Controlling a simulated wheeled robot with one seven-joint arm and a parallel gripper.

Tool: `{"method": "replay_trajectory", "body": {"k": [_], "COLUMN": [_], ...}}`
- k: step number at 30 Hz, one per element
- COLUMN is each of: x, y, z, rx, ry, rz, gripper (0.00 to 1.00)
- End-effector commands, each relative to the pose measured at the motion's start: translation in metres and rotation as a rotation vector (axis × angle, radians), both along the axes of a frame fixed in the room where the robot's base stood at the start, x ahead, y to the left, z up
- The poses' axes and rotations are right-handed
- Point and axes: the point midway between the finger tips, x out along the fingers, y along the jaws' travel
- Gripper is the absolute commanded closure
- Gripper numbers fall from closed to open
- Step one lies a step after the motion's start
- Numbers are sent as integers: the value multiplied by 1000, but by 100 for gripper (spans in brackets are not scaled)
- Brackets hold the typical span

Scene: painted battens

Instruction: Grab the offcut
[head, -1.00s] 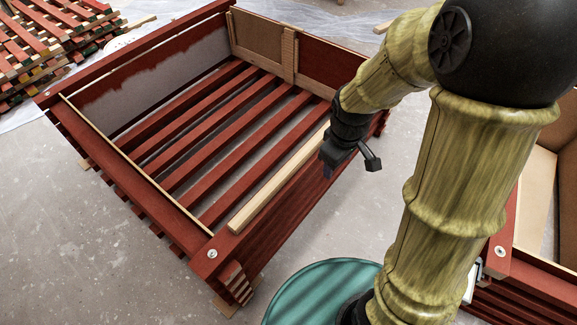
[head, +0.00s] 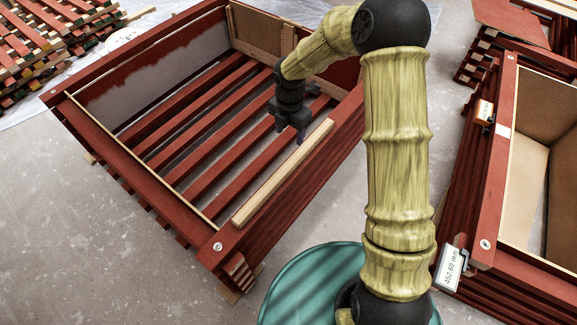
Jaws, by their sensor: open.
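A pale, bare-wood strip (head: 275,182), which looks like the offcut, lies lengthwise along the near right top edge of the red slatted crate (head: 140,180). Nothing covers it except perhaps a little near its far end. My gripper (head: 290,131) is open and points down, with its dark fingers just left of the strip's far half. It appears over the crate's slatted inside, apart from the strip. I cannot tell its exact height.
A second red crate (head: 486,215) with pale inner walls stands at the right, with a small measuring display (head: 451,270) on its side. Stacked painted battens (head: 40,35) lie at the far left. Grey floor is clear at the lower left.

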Motion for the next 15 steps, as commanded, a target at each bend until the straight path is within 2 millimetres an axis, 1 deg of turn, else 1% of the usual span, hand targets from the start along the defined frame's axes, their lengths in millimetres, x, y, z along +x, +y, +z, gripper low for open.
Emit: {"method": "replay_trajectory", "body": {"k": [2,5,8,15], "x": [0,0,-1,-1], "y": [0,0,0,0], "z": [-2,-11,-26,-70], "rx": [0,0,-2,-1], "ry": [0,1,3,3], "rz": [-1,-1,-1,-2], "gripper": [44,44,44,44]}}
